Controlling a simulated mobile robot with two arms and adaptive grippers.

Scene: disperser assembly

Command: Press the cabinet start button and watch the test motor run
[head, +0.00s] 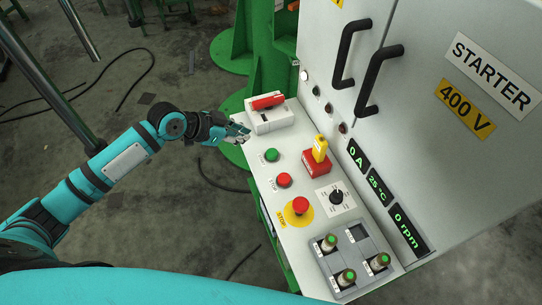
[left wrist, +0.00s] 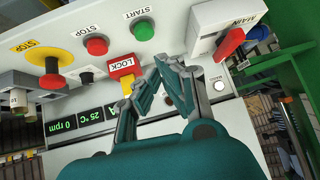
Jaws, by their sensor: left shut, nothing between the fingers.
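The green start button (head: 271,155) sits on the sloped white panel of the cabinet; it also shows in the left wrist view (left wrist: 143,29). My left gripper (head: 240,131) is shut and empty, near the panel's left edge, up and left of the button. Its closed fingers (left wrist: 160,66) show in the left wrist view, apart from the button in the picture. The red stop button (head: 284,180) is beside the start button. The cabinet displays read 0 A (head: 358,157), 25 °C (head: 378,188) and 0 rpm (head: 408,227). The test motor is not identifiable. My right gripper is out of view.
The main switch with red handle (head: 268,101) stands by my left gripper. A red lock block with yellow top (head: 318,158), a red emergency stop (head: 300,205), a black selector knob (head: 336,197) and a grey fuse tray (head: 333,284) share the panel. Black door handles (head: 376,80) jut out above.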

